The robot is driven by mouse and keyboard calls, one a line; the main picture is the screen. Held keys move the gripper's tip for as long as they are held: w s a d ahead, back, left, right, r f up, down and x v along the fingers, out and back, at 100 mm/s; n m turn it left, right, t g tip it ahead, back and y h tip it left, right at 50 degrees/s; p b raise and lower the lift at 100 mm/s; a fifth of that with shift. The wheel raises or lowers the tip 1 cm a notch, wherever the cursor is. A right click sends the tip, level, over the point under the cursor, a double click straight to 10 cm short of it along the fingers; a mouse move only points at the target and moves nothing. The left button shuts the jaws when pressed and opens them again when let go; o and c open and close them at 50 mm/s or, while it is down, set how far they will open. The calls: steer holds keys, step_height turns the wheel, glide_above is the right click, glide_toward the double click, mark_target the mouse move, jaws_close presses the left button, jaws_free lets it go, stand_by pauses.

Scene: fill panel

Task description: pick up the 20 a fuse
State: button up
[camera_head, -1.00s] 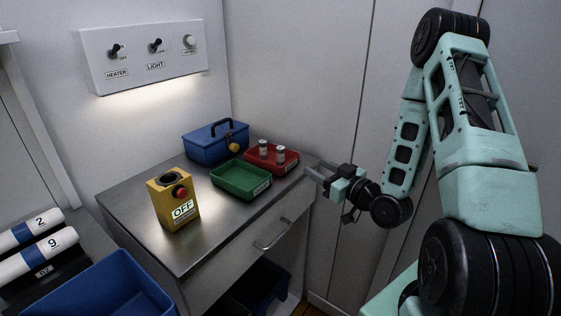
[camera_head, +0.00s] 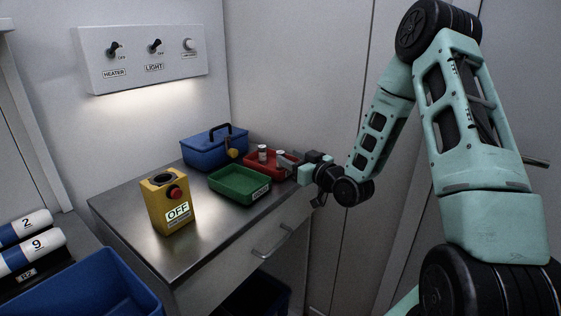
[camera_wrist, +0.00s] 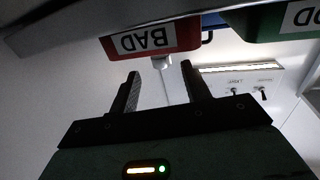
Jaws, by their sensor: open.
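Two small pale cylinders, likely fuses, stand upright in the red tray (camera_head: 250,167). The left fuse (camera_head: 263,152) is clear of my gripper. The right fuse (camera_head: 280,156) is close to my fingertips. No rating can be read, so I cannot tell which is 20 A. My gripper (camera_head: 289,163) is open at the tray's right side. In the wrist view, a pale fuse end (camera_wrist: 161,62) shows between the open fingers (camera_wrist: 161,75), beyond the tray's BAD label. I cannot tell if a finger touches it.
A green tray (camera_head: 239,197) stands in front of the red one. A blue toolbox (camera_head: 205,152) is behind, and a yellow box marked OFF (camera_head: 170,220) is at the left on the metal worktop (camera_head: 140,195). A wall is close on the right.

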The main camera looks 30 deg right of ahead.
mark_target(284, 154)
steer(key=w, duration=0.3)
steer(key=w+a, duration=0.1)
steer(key=w, duration=0.1)
steer(key=shift+f+p, duration=0.2)
steer(key=shift+p, duration=0.2)
jaws_close()
steer(key=shift+r, duration=0.15)
